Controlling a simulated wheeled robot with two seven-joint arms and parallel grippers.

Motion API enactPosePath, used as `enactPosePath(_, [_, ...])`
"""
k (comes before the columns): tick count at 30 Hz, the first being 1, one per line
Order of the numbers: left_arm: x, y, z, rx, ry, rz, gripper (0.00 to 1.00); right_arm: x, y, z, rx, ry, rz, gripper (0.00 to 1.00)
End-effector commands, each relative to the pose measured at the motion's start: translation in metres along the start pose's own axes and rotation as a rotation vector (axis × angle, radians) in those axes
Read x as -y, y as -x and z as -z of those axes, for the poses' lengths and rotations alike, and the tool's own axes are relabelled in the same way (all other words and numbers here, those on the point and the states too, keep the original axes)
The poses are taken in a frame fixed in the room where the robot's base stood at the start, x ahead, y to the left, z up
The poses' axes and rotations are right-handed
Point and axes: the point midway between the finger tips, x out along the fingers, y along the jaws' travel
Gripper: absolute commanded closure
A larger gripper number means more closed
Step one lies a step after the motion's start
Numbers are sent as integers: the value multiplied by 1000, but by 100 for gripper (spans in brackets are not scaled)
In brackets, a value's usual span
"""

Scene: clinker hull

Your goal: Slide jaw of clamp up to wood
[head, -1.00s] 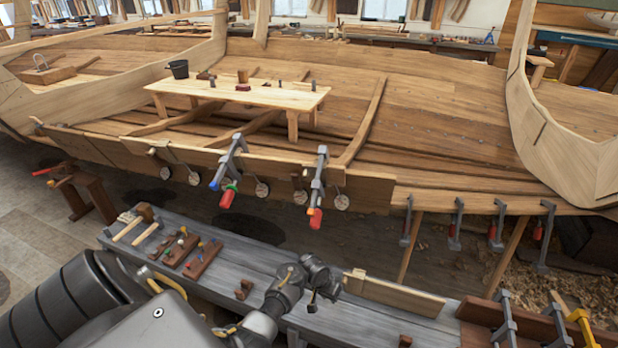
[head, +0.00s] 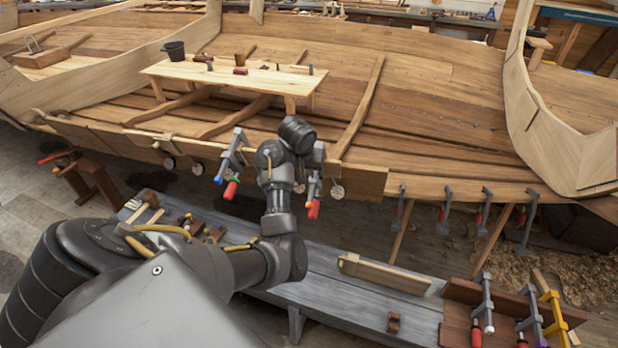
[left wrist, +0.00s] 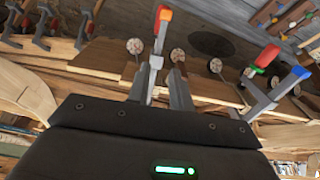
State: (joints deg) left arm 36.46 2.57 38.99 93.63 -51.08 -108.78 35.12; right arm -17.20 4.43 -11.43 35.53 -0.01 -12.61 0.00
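Two grey bar clamps with red handles hang on the hull's plank edge. The right one (head: 314,180) has an orange tip and is partly hidden by my wrist in the head view. The left one (head: 231,160) has a blue bar end and a green collar. In the left wrist view, the orange-tipped clamp (left wrist: 159,42) stands just beyond my left gripper (left wrist: 160,74). Its fingers are apart, with the clamp's bar showing between or behind them; contact is unclear. Whether its sliding jaw touches the wood cannot be told. My right gripper is not in view.
The plank (head: 360,182) runs along the hull's lower edge, with round wooden pieces below it. A grey bench (head: 330,285) with tools and a wood piece (head: 383,273) stands in front. Several more clamps (head: 480,205) hang at the right.

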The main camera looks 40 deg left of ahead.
Motion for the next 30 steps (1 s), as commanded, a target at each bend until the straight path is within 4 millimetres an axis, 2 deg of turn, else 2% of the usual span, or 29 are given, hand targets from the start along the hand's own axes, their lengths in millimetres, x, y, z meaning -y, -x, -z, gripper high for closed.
enactPosePath(17, [2,-67,-1,4,-5,4,78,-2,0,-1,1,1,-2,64])
enactPosePath(21, [1,-91,-3,1,-2,1,78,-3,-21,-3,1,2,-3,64])
enactPosePath(30, [1,-123,-2,1,-2,0,78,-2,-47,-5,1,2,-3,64])
